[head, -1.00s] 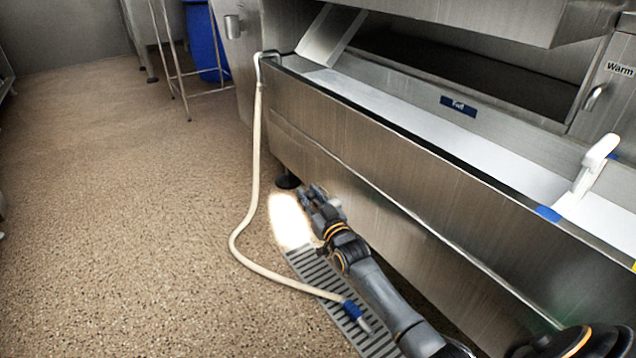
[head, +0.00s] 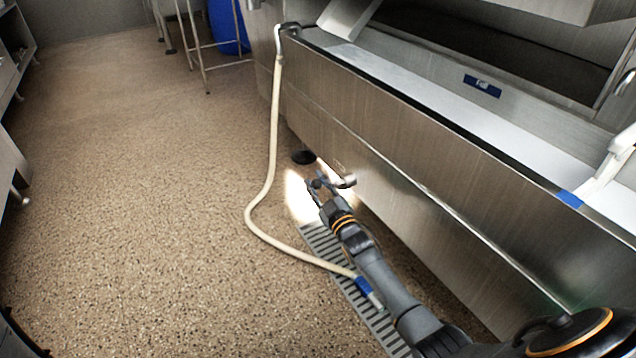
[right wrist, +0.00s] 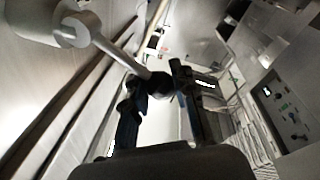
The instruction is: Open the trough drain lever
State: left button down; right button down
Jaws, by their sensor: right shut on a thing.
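The steel trough (head: 420,180) runs diagonally across the head view. Its drain fitting (head: 346,181) sticks out low on the front, near the floor. In the right wrist view, a thin metal drain lever (right wrist: 118,50) runs from a pale round valve body (right wrist: 72,30) to a dark knob (right wrist: 160,84). My right gripper (head: 316,184) is low beside the fitting, at its left. In the right wrist view my right gripper (right wrist: 158,94) has its fingers on either side of the knob, shut on the lever's end. My left gripper is not in view.
A cream hose (head: 270,175) hangs from the trough's far corner and lies across the floor grate (head: 345,280), under or beside my arm. Its blue nozzle (head: 364,287) rests there. A trough foot (head: 303,157) stands behind my gripper. Open floor (head: 140,200) lies left.

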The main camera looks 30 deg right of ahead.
jog(key=shift+d, duration=0.1)
jog(key=c, duration=1.1)
grip_release()
jog(key=s, duration=0.4)
jog(key=s+f, duration=0.1)
jog(key=s, duration=0.7)
jog(key=shift+f, duration=0.35)
